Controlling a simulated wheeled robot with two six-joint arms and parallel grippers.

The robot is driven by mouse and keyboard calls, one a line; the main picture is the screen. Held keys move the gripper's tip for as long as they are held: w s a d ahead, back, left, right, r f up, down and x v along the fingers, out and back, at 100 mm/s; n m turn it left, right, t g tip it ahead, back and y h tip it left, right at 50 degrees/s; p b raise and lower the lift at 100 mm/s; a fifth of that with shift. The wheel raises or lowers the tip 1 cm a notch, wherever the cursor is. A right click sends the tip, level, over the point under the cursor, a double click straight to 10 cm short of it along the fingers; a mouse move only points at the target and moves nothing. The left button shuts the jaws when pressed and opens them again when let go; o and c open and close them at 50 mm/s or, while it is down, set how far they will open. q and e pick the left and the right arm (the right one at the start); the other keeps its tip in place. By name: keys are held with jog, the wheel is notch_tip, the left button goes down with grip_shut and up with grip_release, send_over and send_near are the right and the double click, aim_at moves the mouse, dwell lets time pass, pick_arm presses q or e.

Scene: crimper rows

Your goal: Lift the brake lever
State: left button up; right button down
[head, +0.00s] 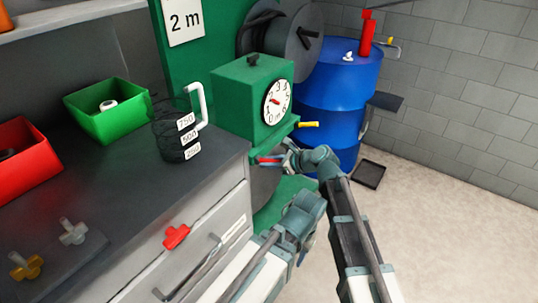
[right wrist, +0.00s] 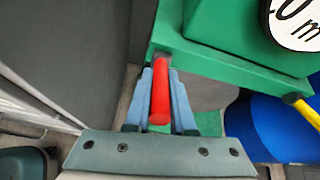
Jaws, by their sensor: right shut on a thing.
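The brake lever is a red bar on the green machine (head: 240,95), below its dial box. In the head view a short red piece of the lever (head: 268,161) shows beside my right gripper (head: 284,160). In the right wrist view the red lever (right wrist: 160,98) lies between the two blue-grey fingers of my right gripper (right wrist: 160,112), which is shut on it. The lever's root meets the green ledge. My left arm's wrist (head: 302,212) is in the lower middle of the head view, apart from the lever. Its fingers are not clear.
A yellow lever (head: 308,124) sticks out from the machine, right of the red one. A blue drum (head: 335,95) stands behind. The dark bench top (head: 105,175) at left holds a measuring jug (head: 172,130) and a green bin (head: 107,122). The floor at right is mostly clear.

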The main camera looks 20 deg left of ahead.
jog(key=shift+r+h+p, duration=0.2)
jog(key=shift+h+p, duration=0.2)
jog(key=shift+p, duration=0.05)
jog(key=c, duration=0.8)
grip_release()
jog(key=shift+a, duration=0.1)
jog(key=shift+o, duration=0.2)
